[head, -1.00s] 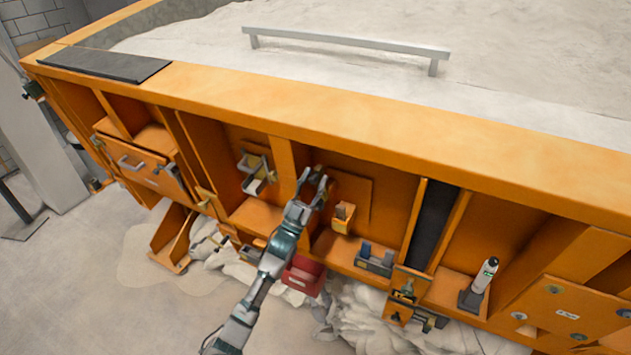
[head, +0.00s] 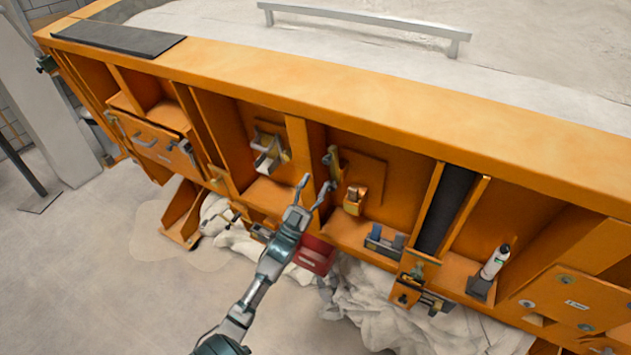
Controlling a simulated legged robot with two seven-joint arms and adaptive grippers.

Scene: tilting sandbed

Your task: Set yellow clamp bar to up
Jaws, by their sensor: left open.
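A small yellow clamp bar (head: 333,160) with dark parts is mounted beside an upright rib on the orange sandbed front. It looks roughly upright, though it is small and its exact setting is hard to read. My left gripper (head: 316,184) is below and slightly left of it, fingers spread, empty and apart from it. A yellow block-like fitting (head: 354,200) sits to the lower right of the bar, on the same panel. My right gripper is out of view.
A red bin (head: 315,257) is just below my left gripper. A blue-grey holder (head: 384,242) and a white bottle (head: 495,261) stand on the ledge to the right. Orange ribs divide the bays; crumpled pale sheeting (head: 375,300) lies below.

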